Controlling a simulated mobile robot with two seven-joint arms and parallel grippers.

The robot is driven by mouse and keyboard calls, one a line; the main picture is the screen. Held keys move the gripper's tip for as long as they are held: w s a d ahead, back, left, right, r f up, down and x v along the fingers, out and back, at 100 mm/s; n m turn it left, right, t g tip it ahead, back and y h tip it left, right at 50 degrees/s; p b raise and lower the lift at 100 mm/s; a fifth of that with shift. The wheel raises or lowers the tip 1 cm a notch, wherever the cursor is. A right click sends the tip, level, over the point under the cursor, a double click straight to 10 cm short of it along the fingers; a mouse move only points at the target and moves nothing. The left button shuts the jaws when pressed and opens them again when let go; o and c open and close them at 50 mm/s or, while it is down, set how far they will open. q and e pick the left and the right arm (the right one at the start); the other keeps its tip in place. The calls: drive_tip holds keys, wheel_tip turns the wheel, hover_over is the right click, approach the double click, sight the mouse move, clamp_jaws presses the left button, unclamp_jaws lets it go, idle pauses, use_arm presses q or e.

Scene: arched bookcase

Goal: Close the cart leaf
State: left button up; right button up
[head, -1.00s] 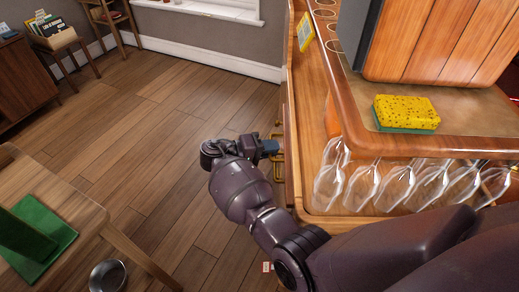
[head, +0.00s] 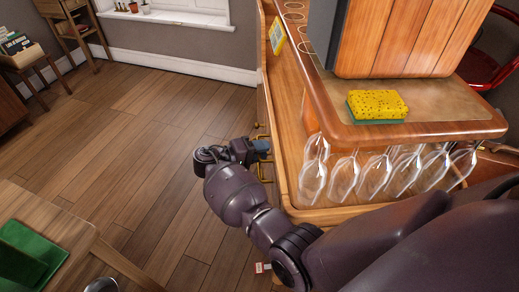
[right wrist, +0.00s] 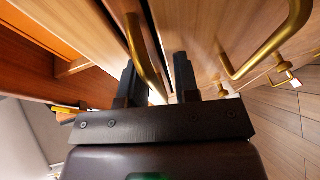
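The wooden cart (head: 290,120) stands on the right in the head view. In the right wrist view, a wooden leaf (right wrist: 85,22) with a brass bar handle (right wrist: 140,45) stands beside another leaf (right wrist: 205,25) with its own brass handle (right wrist: 268,45). A dark gap runs between the two leaves. My right gripper (head: 262,147) is at the cart's side by the brass handles. Its fingers (right wrist: 158,75) are apart, with the first handle between them, nearer the left finger. Contact is unclear. My left gripper is out of view.
A yellow sponge (head: 377,105) lies on the cart top, with several glasses (head: 345,175) hanging below. A wooden table (head: 60,225) with a green item (head: 40,248) stands at lower left.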

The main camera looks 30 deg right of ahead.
drive_tip(key=shift+r, duration=0.3)
drive_tip(key=shift+w+a, duration=0.1)
drive_tip(key=shift+a, duration=0.1)
drive_tip(key=s+v, duration=0.1)
drive_tip(key=v, duration=0.9)
drive_tip(key=shift+w+a, duration=0.15)
drive_tip(key=shift+w, duration=0.3)
drive_tip(key=shift+f, duration=0.1)
